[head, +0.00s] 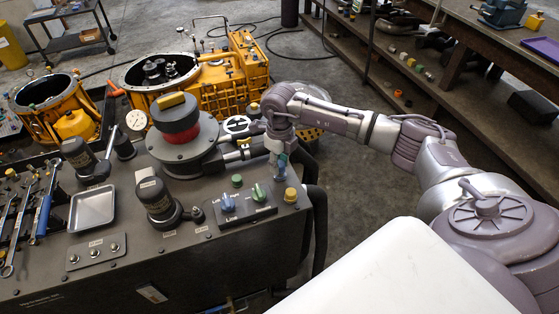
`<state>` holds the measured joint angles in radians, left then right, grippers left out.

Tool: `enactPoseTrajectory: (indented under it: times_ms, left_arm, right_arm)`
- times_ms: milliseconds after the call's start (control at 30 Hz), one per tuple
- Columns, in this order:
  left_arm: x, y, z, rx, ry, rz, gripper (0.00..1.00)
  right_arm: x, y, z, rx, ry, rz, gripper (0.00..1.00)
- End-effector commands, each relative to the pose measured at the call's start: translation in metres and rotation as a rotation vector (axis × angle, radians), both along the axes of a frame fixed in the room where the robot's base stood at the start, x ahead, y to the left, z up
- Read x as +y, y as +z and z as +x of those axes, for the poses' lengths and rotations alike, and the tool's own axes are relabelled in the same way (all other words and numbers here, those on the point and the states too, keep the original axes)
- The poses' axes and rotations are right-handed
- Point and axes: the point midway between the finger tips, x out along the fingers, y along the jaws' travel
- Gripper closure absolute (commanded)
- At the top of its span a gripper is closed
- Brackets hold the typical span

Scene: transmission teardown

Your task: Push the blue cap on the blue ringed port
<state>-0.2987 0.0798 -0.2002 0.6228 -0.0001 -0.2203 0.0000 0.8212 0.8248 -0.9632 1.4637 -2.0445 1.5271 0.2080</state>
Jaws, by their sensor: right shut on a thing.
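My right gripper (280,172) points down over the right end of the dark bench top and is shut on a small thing. The held thing is mostly hidden by the fingers, so I cannot make out whether it is the blue cap. The gripper tip is close above the panel, behind the valve block, and I cannot tell whether it touches. I cannot make out the blue ringed port; the gripper covers that spot. A blue knob (228,204) and a green knob (258,193) stand on the labelled block in front. My left gripper is out of view.
A black cylinder with a red band (180,127) rises to the left. A metal tray (92,209) lies farther left. Dark hoses hang at the right edge.

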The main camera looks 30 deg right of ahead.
Motion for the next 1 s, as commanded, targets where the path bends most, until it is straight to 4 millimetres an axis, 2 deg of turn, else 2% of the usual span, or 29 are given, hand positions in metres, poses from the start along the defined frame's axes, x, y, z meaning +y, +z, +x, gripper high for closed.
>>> enactPoseTrajectory:
  times_ms: [1000]
  left_arm:
    - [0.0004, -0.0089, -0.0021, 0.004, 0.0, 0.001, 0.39]
  right_arm:
    - [-0.0003, -0.0085, -0.0001, 0.0, -0.001, 0.0, 0.8]
